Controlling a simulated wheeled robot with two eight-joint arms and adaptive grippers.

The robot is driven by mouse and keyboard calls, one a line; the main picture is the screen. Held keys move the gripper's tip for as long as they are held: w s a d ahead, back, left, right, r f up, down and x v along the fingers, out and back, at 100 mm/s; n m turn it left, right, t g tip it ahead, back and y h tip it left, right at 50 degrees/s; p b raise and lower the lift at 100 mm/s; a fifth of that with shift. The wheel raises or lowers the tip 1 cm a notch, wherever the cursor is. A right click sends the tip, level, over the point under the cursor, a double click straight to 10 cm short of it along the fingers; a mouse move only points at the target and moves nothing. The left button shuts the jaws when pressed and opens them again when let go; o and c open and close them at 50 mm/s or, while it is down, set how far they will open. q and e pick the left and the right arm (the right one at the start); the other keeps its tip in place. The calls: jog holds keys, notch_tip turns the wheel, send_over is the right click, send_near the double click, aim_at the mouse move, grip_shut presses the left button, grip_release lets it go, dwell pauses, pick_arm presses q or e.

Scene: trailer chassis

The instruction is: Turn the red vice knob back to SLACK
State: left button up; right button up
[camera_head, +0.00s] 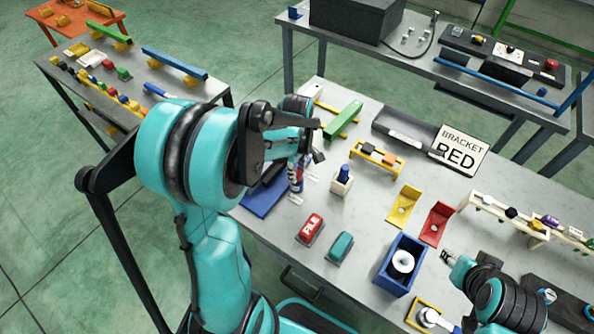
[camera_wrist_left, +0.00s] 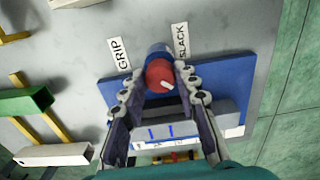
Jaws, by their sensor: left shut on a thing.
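The red vice knob (camera_wrist_left: 159,75) sits between the fingertips of my left gripper (camera_wrist_left: 156,78) in the left wrist view, and the gripper is shut on it. A short white mark shows low on the right of the knob's face. The SLACK label (camera_wrist_left: 181,42) lies up and right of the knob, the GRIP label (camera_wrist_left: 119,53) up and left. The vice's blue base (camera_wrist_left: 258,75) extends behind the fingers. In the head view my left gripper (camera_head: 298,172) is over the vice, and my arm hides much of it. My right gripper (camera_head: 447,257) is by the blue box.
On the bench stand a green bar (camera_head: 343,120), a red FILE block (camera_head: 310,228), a teal block (camera_head: 340,247), a blue box (camera_head: 388,275), yellow and red brackets and a BRACKET RED sign (camera_head: 461,150). Bare bench surface lies between them.

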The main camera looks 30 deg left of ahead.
pick_arm(q)
jog(key=n, duration=0.4)
jog(key=shift+n+b, duration=0.3)
jog(key=shift+n, duration=2.2)
jog(key=o, duration=1.2)
jog(key=shift+c, duration=0.2)
notch_tip(320, 180, up, 12)
